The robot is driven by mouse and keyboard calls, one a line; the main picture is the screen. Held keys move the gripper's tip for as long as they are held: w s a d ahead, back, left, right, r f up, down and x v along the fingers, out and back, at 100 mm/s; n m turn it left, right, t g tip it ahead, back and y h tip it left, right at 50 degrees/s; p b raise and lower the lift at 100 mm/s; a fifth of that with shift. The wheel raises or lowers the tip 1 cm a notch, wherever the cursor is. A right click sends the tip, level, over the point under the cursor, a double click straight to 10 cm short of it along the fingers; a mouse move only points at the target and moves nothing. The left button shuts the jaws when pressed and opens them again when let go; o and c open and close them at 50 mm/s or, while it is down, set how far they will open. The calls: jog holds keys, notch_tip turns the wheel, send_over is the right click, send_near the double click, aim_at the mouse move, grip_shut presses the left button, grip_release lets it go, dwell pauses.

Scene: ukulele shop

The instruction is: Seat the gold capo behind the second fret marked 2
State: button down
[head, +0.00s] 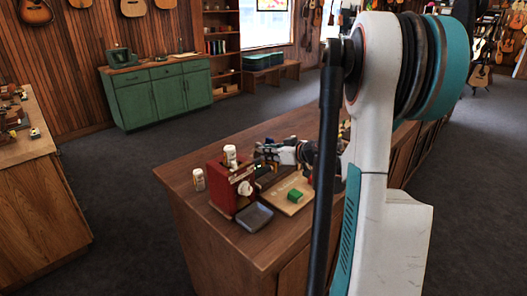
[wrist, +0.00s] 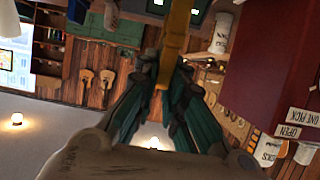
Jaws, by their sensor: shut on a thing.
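In the wrist view a gold-yellow bar-like piece, which looks like the gold capo (wrist: 177,25), runs up from between the fingertips to the top edge. My gripper (wrist: 172,70) is shut on it, with dark green fingers on either side. In the head view my gripper (head: 264,164) is low over the counter, just right of the red box, and the capo is too small to make out there. I cannot make out a ukulele neck, its frets or a mark 2 in either view.
The red box (wrist: 275,65) stands close by in the wrist view.

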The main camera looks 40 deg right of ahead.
aim_at(273, 165)
jog(key=shift+f+b, duration=1.6)
jog(key=shift+f, duration=0.9)
jog(key=shift+f+b, duration=0.55)
jog(key=shift+b, duration=0.05)
jog(key=c, duration=2.1)
grip_release()
jog(key=shift+o, duration=0.8)
jog(key=p+v, duration=0.2)
jog(key=v, duration=0.9)
jog(key=shift+p, duration=0.3)
